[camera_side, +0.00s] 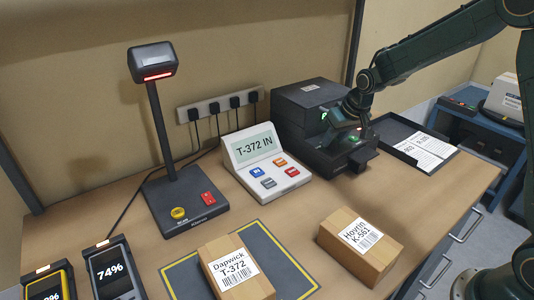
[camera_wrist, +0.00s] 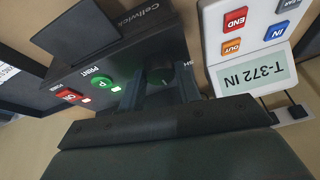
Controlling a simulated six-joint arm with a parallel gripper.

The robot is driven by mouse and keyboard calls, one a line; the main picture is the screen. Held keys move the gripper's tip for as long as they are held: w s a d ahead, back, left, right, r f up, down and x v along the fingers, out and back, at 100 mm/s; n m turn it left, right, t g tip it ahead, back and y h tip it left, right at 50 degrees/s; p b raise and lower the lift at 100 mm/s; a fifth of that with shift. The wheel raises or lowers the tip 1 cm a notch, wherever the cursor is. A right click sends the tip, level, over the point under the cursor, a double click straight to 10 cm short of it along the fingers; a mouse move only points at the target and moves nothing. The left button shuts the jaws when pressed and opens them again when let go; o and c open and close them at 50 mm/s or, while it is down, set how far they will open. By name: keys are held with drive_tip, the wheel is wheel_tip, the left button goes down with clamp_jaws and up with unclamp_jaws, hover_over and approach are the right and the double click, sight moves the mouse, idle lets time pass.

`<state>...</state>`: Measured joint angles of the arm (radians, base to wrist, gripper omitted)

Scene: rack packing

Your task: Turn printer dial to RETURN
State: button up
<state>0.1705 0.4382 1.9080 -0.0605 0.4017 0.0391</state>
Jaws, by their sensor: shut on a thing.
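The printer (camera_side: 300,110) is a black box at the back of the bench. It also shows upside down in the wrist view (camera_wrist: 90,55). Its dial (camera_wrist: 161,77) is a dark round knob beside the green PRINT button (camera_wrist: 103,85). My gripper (camera_wrist: 158,84) has one finger on each side of the dial and is shut on it. In the side view my gripper (camera_side: 347,120) reaches down to the printer's front and hides the dial. Only part of a label, ending in "SH", shows beside the dial; the pointer and the RETURN mark cannot be read.
A keypad (camera_side: 265,165) reading "T-372 IN" stands close left of the printer. A scanner stand (camera_side: 165,140) is farther left. A black tray with papers (camera_side: 420,140) lies right. Two cartons, Dapwick (camera_side: 235,268) and Hovrin (camera_side: 360,245), sit in front.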

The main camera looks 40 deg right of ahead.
idle(0.4)
drive_tip(key=o, duration=1)
drive_tip(key=shift+c, duration=0.2)
drive_tip(key=v, duration=1.4)
